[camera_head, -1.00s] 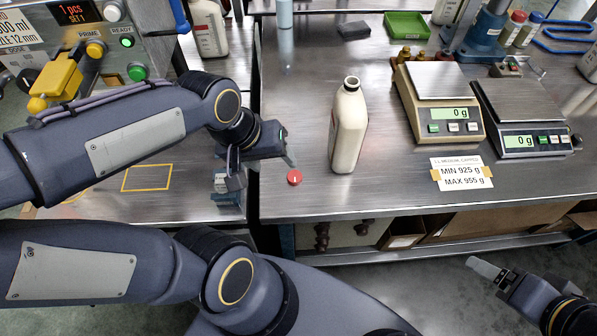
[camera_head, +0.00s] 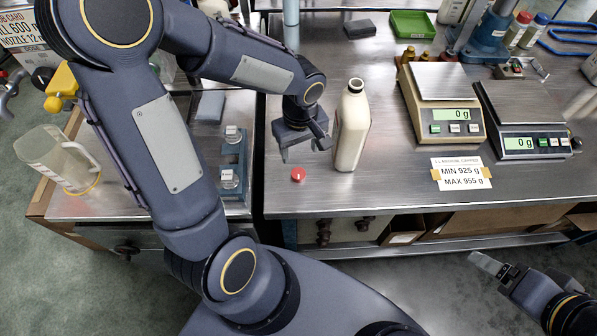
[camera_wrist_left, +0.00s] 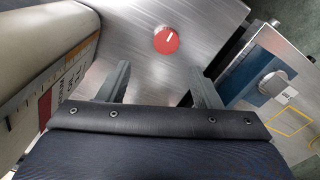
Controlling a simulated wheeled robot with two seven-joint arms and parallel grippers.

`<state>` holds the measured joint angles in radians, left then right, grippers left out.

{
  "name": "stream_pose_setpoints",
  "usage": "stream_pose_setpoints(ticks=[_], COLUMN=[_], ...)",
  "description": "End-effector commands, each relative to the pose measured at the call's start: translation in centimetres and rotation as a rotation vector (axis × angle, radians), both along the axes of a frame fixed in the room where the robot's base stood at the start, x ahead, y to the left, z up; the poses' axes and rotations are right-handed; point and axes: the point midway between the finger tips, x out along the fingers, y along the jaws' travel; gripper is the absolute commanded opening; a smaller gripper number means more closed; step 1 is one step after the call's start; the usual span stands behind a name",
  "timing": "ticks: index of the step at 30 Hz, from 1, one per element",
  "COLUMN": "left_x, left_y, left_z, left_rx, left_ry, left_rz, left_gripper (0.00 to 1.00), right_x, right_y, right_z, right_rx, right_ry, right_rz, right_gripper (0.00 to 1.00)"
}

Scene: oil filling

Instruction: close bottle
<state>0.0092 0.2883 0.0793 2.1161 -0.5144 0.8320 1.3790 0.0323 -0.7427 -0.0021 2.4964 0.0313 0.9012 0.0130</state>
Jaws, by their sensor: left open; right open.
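The cream bottle (camera_head: 352,130) stands upright on the metal bench with its dark mouth uncovered. Its side also fills the left of the left wrist view (camera_wrist_left: 40,62). A red cap (camera_head: 298,174) with a white mark lies flat on the bench, left of the bottle and near the front edge. The cap also shows in the left wrist view (camera_wrist_left: 166,40), beyond and between the fingers. My left gripper (camera_head: 304,152) is open and empty, just above and behind the cap, close beside the bottle. My right gripper (camera_head: 484,264) is open at the lower right, away from the bench.
Two scales (camera_head: 447,80) (camera_head: 521,95) stand right of the bottle, with a weight sign (camera_head: 461,173) in front. A green tray (camera_head: 412,24) and dark pad (camera_head: 359,29) lie behind. A clear jug (camera_head: 55,158) stands far left. Bench around the cap is clear.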

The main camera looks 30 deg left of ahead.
Motion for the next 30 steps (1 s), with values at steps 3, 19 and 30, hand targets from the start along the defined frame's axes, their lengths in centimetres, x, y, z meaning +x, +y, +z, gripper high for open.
stream_pose_setpoints(ticks=[3, 19, 30], left_x=[0.0, -0.1, -1.1], left_y=[0.0, 0.0, 0.0], left_z=[0.0, -2.6, -6.9], left_rx=[0.0, -0.001, 0.0], left_ry=[0.0, -0.001, 0.005], left_rz=[0.0, -0.001, -0.002], left_gripper=[0.58, 0.58, 0.58], right_x=[0.0, 0.0, 0.0], right_y=[0.0, 0.0, 0.0], right_z=[0.0, -0.1, 0.1], right_rx=[0.0, 0.0, 0.0], right_ry=[0.0, 0.0, 0.0], right_rz=[0.0, 0.0, 0.0], right_gripper=[0.78, 0.78, 0.78])
